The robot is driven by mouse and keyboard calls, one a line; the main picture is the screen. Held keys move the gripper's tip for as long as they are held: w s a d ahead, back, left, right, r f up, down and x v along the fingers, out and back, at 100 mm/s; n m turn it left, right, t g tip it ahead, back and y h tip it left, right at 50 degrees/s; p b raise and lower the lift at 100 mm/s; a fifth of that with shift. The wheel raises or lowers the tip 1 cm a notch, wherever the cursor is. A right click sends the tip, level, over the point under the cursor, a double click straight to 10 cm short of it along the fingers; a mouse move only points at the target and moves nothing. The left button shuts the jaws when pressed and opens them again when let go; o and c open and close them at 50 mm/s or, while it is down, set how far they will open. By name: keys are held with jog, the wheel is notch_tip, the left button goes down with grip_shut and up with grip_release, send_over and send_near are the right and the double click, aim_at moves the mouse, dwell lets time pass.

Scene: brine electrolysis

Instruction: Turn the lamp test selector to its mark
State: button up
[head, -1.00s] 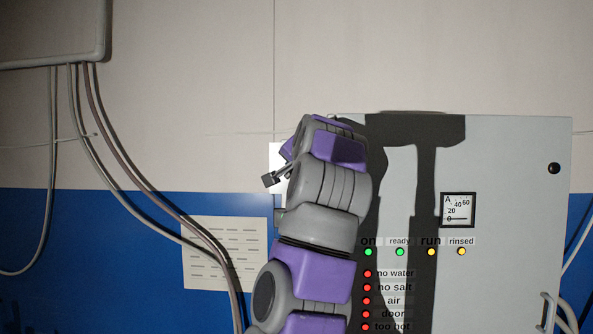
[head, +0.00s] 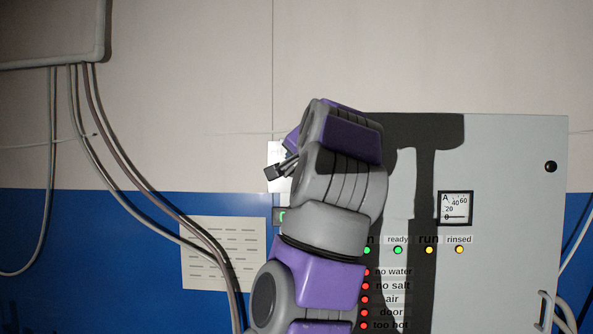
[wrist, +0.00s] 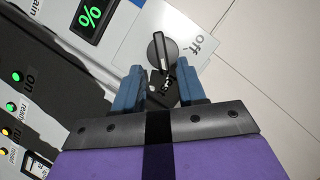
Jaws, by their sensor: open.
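The selector (wrist: 161,50) is a black knob with a pale line, on a light plate (wrist: 135,52) in the wrist view. The word "off" is printed to the right of the knob. In the head view my gripper (head: 279,170) is before the white plate (head: 274,151), and the knob is hidden.
A grey cabinet (head: 510,190) with red, green and yellow lamps and a dial meter (head: 455,208) stands to the right. A green-digit display (wrist: 96,14) is beside the plate. Cables (head: 130,188) and a paper sheet (head: 215,275) are on the left wall.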

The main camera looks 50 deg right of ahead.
jog(key=v, duration=1.3)
jog(key=shift+w+a+b, duration=0.2)
jog(key=shift+a+b, duration=0.1)
jog(key=shift+w+f, duration=0.1)
jog(key=shift+w, duration=0.05)
